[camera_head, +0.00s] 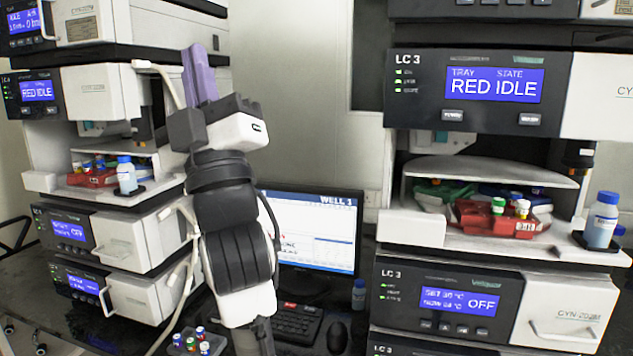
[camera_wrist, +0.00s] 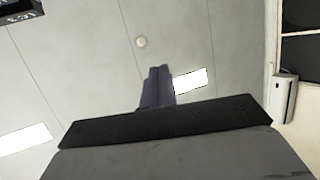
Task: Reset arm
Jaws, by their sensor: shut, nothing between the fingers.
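My gripper (camera_head: 199,75) is raised in the left middle of the head view, with its purple fingers pointing up and close together. The fingers are shut and hold nothing. In the wrist view, my gripper (camera_wrist: 157,88) shows as a purple shape beyond the dark edge of its housing, against the ceiling. My arm stands upright below it, in front of the left instrument stack (camera_head: 105,160) and the left edge of the monitor (camera_head: 315,230).
The right LC 3 stack (camera_head: 470,90) has a tray shelf with a red rack (camera_head: 490,217) and a blue-capped bottle (camera_head: 603,220). A left shelf holds another bottle (camera_head: 126,175). A small vial rack (camera_head: 198,343), keyboard (camera_head: 300,320) and mouse (camera_head: 337,337) lie low on the bench.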

